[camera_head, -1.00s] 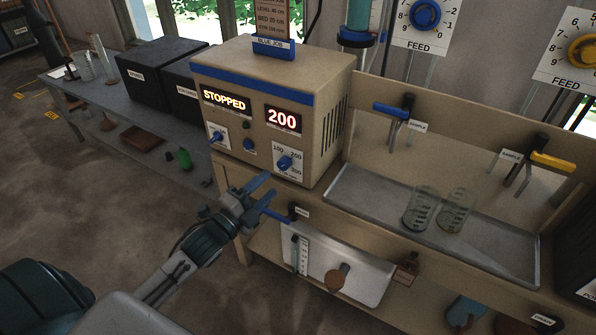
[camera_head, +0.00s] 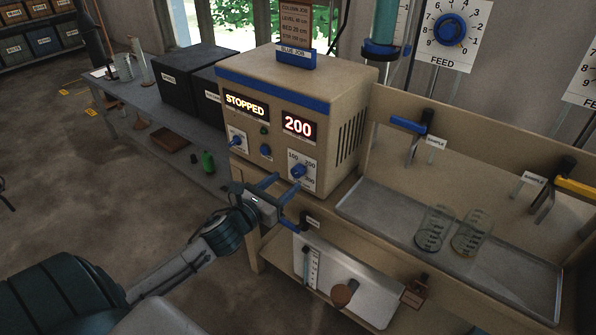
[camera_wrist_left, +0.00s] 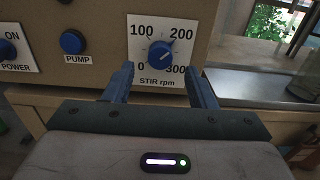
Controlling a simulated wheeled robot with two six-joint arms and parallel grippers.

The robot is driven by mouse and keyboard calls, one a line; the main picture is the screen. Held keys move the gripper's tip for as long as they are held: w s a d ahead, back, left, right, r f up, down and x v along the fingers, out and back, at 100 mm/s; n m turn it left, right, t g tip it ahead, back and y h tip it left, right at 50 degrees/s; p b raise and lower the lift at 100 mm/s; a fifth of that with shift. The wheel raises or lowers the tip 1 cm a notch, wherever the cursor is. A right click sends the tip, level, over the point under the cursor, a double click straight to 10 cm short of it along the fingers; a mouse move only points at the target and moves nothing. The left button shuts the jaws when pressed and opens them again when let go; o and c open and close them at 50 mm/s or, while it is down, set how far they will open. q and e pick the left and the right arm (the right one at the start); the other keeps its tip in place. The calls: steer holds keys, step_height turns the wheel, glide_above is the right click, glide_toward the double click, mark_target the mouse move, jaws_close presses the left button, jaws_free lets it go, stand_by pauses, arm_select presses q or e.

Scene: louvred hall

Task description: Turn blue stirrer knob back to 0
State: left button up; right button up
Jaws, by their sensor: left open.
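The blue stirrer knob (camera_head: 298,171) sits on a white dial plate on the front of the beige control box (camera_head: 305,83). In the wrist view the knob (camera_wrist_left: 161,54) points up and right toward 200 on a 0 to 300 scale marked STIR rpm. The red display (camera_head: 299,126) reads 200 and the amber display (camera_head: 246,105) reads STOPPED. My left gripper (camera_head: 284,184) is open and empty, in front of and a little below the knob. In the wrist view its fingers (camera_wrist_left: 160,74) stand left and right below the knob, apart from it. My right gripper is out of view.
A blue POWER knob (camera_wrist_left: 6,49) and a blue PUMP button (camera_wrist_left: 72,41) sit left of the dial. Two glass beakers (camera_head: 433,229) stand on the metal tray (camera_head: 385,203) at right.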

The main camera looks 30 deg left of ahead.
mark_target(295, 174)
arm_select(q)
steer(key=w+b, duration=0.1)
steer(key=w, duration=0.2)
steer(key=shift+w+d+f+b, duration=0.1)
steer(key=shift+w+f+b, duration=0.1)
steer(key=shift+b, duration=0.15)
steer(key=shift+w, duration=0.45)
steer(key=shift+r, duration=0.15)
steer(key=shift+w+d, duration=0.1)
steer(key=shift+w, duration=0.4)
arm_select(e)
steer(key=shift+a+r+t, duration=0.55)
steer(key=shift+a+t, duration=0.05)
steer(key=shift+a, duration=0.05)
arm_select(q)
steer(key=shift+c, duration=0.4)
jaws_close()
